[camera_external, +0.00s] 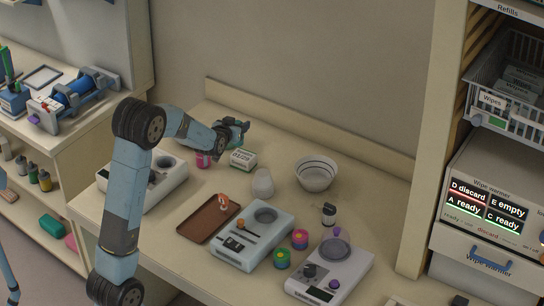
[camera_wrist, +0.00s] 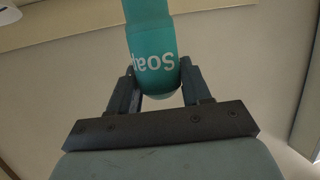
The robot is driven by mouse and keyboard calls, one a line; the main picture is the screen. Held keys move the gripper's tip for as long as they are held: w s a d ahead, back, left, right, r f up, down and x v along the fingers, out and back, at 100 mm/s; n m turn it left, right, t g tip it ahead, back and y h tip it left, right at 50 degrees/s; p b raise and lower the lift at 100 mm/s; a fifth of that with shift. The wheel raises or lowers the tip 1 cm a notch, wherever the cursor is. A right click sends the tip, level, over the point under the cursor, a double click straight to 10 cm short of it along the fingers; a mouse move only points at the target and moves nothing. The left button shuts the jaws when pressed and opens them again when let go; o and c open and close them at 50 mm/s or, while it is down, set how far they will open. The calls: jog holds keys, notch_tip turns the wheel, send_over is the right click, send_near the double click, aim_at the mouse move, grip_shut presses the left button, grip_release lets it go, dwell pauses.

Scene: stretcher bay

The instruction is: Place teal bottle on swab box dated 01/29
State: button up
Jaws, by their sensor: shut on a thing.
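My gripper (camera_external: 231,131) is shut on the teal bottle (camera_wrist: 151,45), which has white "Soap" lettering, upside down in the wrist view. The fingers (camera_wrist: 158,82) press on both sides of the bottle near one end; its other end runs out of the picture top. In the external view my gripper is above the back of the counter, and the bottle there is small and hard to tell from the fingers. The white swab box (camera_external: 243,159) with a label reading 01/29 sits on the counter just below my gripper. A gap shows between gripper and box.
A pink container (camera_external: 203,160) stands left of the box. A pale rounded vessel (camera_external: 262,183) and a white bowl (camera_external: 316,174) stand to its right. A brown tray (camera_external: 196,229) and light devices (camera_external: 250,255) are in front. The back wall rises close behind.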

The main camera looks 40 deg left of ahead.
jog(key=shift+w+a+f, duration=0.1)
jog(key=shift+w+f, duration=0.45)
jog(key=shift+f, duration=0.6)
jog(key=shift+w+a+f, duration=0.1)
jog(key=shift+w+f, duration=0.5)
jog(key=shift+f, duration=0.6)
jog(key=shift+w+f, duration=0.55)
jog(key=shift+f, duration=0.6)
jog(key=o, duration=1.1)
jog(key=shift+f, duration=0.1)
